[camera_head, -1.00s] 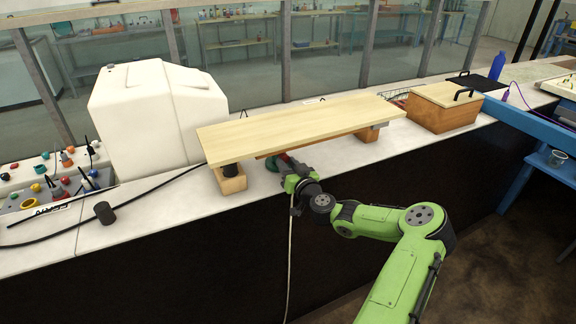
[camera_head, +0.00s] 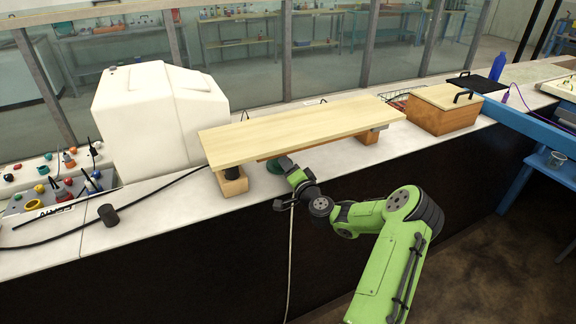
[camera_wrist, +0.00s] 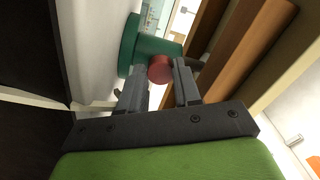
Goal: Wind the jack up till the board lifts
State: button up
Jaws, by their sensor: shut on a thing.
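The pale wooden board (camera_head: 295,130) lies across wooden blocks on the white bench. A wooden block (camera_head: 233,183) with a dark piece on it stands under its left end, and another block (camera_head: 368,134) under its right end. The green jack (camera_head: 277,165) stands at the board's front edge, partly hidden under it. In the wrist view the jack (camera_wrist: 140,48) shows as a green round body with a red knob (camera_wrist: 160,70). My gripper (camera_wrist: 163,77) is shut on the red knob, one finger on each side. In the head view my gripper (camera_head: 287,164) is at the jack, its tips mostly hidden.
A large white tank (camera_head: 155,110) stands behind left of the board. A wooden box (camera_head: 440,110) with a black handle is to the right. A black cylinder (camera_head: 108,215) and a black cable lie at the left. The bench's front edge runs just below my gripper.

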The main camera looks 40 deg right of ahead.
jog(key=m, duration=0.2)
jog(key=m+p, duration=0.1)
jog(key=shift+r+m+p, duration=0.2)
jog(key=shift+m+p, duration=0.1)
jog(key=shift+m, duration=0.1)
jog(key=m+p, duration=0.2)
jog(key=m, duration=0.1)
jog(key=shift+m, duration=0.3)
jog(key=m+p, duration=0.2)
jog(key=m, duration=0.1)
jog(key=shift+r+m, duration=0.1)
jog(key=shift+m, duration=0.2)
jog(key=shift+m+p, duration=0.85)
jog(key=shift+m, duration=0.55)
jog(key=o, duration=1.1)
jog(key=shift+d, duration=0.1)
jog(key=shift+c, duration=0.2)
